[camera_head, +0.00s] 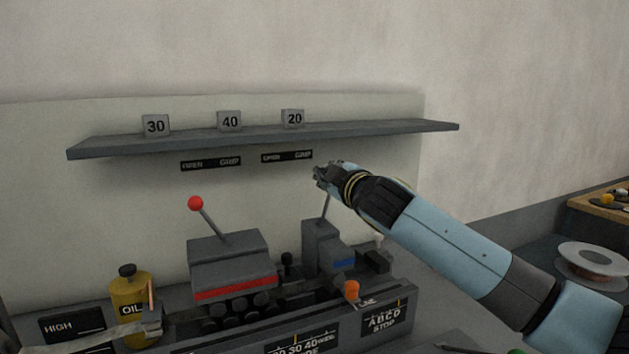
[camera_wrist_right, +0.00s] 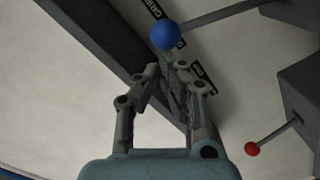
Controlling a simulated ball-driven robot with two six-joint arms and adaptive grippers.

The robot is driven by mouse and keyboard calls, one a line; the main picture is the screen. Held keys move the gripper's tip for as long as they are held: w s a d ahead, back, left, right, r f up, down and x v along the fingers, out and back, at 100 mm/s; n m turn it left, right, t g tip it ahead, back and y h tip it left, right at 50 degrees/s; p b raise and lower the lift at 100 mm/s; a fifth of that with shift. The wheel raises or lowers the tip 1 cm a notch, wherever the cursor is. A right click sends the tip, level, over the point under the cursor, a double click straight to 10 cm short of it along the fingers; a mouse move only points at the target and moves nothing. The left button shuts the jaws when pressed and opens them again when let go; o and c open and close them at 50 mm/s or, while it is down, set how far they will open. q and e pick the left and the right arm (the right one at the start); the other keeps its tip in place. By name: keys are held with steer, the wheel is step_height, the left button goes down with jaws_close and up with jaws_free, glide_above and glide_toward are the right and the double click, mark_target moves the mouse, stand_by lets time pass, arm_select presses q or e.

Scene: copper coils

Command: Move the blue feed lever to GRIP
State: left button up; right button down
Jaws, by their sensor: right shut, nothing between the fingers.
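The blue feed lever has a thin grey shaft (camera_head: 326,207) rising from a grey block with a blue stripe (camera_head: 343,264). In the head view the shaft leans slightly right, and my right gripper hides its top. The lever's round blue knob (camera_wrist_right: 165,35) shows in the wrist view, just beyond the fingertips. My right gripper (camera_head: 322,174) is shut and empty beside the knob; I cannot tell whether they touch. Its fingers also show in the wrist view (camera_wrist_right: 163,78). A black OPEN/GRIP label (camera_head: 287,156) is on the panel behind.
A red-knobbed lever (camera_head: 196,203) stands on a red-striped block (camera_head: 233,265) at left, under another OPEN/GRIP label (camera_head: 210,163). A shelf (camera_head: 264,136) with numbered blocks runs above. An orange knob (camera_head: 351,288) is in front. An oil bottle (camera_head: 126,298) stands at left.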

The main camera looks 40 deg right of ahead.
arm_select(q)
steer(key=shift+s+d+f, duration=0.25)
steer(key=shift+d+f, duration=0.1)
arm_select(e)
steer(key=shift+s+d+f+m, duration=0.1)
steer(key=shift+s+d+m, duration=0.1)
steer(key=shift+d, duration=0.45)
steer(key=shift+s+d+f+m, duration=0.1)
steer(key=shift+d+m, duration=0.1)
steer(key=shift+d, duration=0.4)
